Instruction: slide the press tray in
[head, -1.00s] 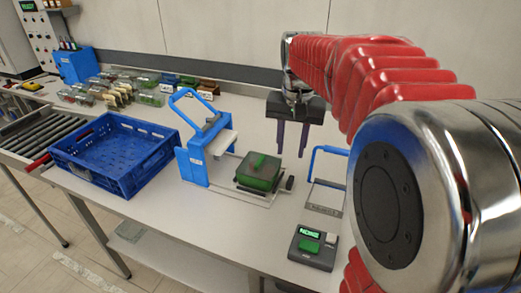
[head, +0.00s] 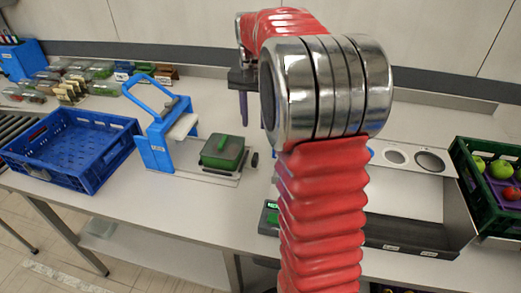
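The blue press (head: 158,145) stands on the table with its lever handle (head: 150,92) raised. Its press tray (head: 222,180) is slid out to the right, on rails. A green box with a lid (head: 222,152) sits on the tray. A dark knob (head: 254,160) sticks out at the tray's right end. My gripper (head: 253,120) points down, behind and to the right of the tray, apart from it. Its left finger shows well out to the side with a gap beside it; the other is mostly hidden behind my red arm. It looks open and empty.
An empty blue crate (head: 72,150) stands left of the press. Packed boxes (head: 75,78) line the back left. A dark green crate with fruit (head: 475,190) is at the right. A panel with round openings (head: 412,155) is beside it. My arm hides the table's middle.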

